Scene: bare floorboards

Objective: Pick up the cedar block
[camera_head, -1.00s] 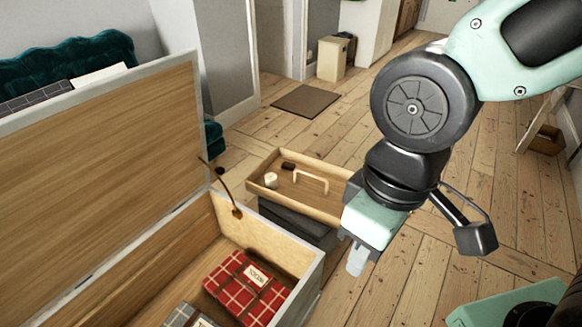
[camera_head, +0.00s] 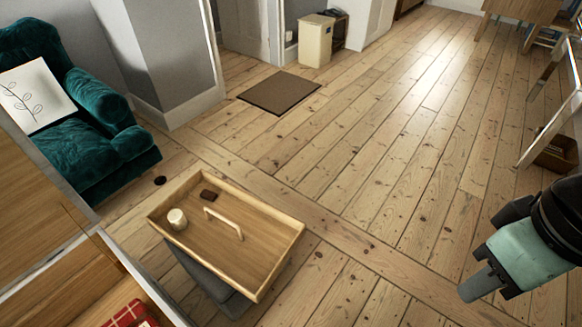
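A small dark reddish-brown block (camera_head: 208,195), which looks like the cedar block, lies near the back left of a wooden tray (camera_head: 275,262). A cream cylinder (camera_head: 177,219) stands close to it on the left, apart from it. The tray has a light wooden handle (camera_head: 224,222) in its middle and rests on a dark grey stool or box (camera_head: 205,283). My gripper (camera_head: 478,287) is at the lower right, well away from the tray, over bare floor. Only one side of its fingers shows, so its opening is hidden. Nothing shows held in it.
An open wooden chest (camera_head: 140,275) with a red plaid item (camera_head: 128,317) stands at the lower left, its raised lid beside it. A teal armchair (camera_head: 85,150) is behind. A brown doormat (camera_head: 279,92) lies farther back. The floor right of the tray is clear.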

